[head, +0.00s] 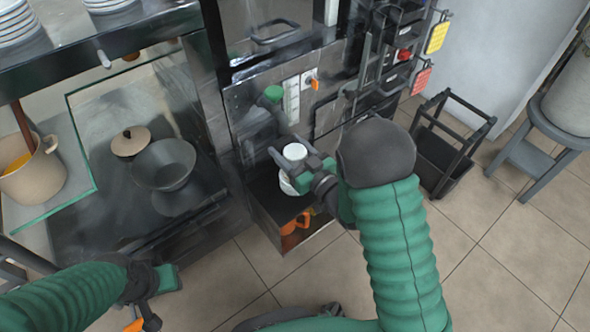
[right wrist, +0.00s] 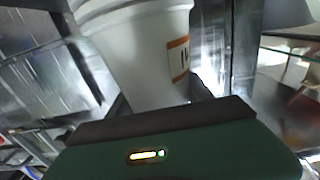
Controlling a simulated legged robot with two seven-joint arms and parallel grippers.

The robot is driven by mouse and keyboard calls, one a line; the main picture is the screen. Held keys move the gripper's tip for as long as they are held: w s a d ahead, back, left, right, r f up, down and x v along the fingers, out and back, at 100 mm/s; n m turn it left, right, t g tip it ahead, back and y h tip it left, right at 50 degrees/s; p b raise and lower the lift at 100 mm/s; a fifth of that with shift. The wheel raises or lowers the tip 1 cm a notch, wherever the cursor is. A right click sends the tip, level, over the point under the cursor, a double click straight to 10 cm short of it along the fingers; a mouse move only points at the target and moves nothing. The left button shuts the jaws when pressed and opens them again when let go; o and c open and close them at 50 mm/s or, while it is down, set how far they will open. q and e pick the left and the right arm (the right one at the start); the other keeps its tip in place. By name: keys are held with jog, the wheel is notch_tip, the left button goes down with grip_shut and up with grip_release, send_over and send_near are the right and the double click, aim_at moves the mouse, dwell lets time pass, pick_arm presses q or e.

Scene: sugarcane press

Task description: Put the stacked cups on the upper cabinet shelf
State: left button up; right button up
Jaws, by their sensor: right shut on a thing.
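The stacked white cups (head: 294,151) show in the head view in front of the steel machine, seen from above. In the right wrist view the white cups (right wrist: 140,55) fill the upper middle, with an orange-edged label on the side. My right gripper (head: 297,171) is shut on the cups and holds them upright above a low open compartment. My left gripper (head: 148,300) is low at the left, away from the cups; its fingers are not clear. A shelf (head: 110,32) with stacked plates runs across the top left; I cannot tell whether it is the upper cabinet shelf.
An orange object (head: 290,230) lies in the low compartment. A black rack (head: 450,145) and grey stool (head: 545,140) stand right. Tiled floor is clear in front.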

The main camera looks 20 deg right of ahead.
grip_shut()
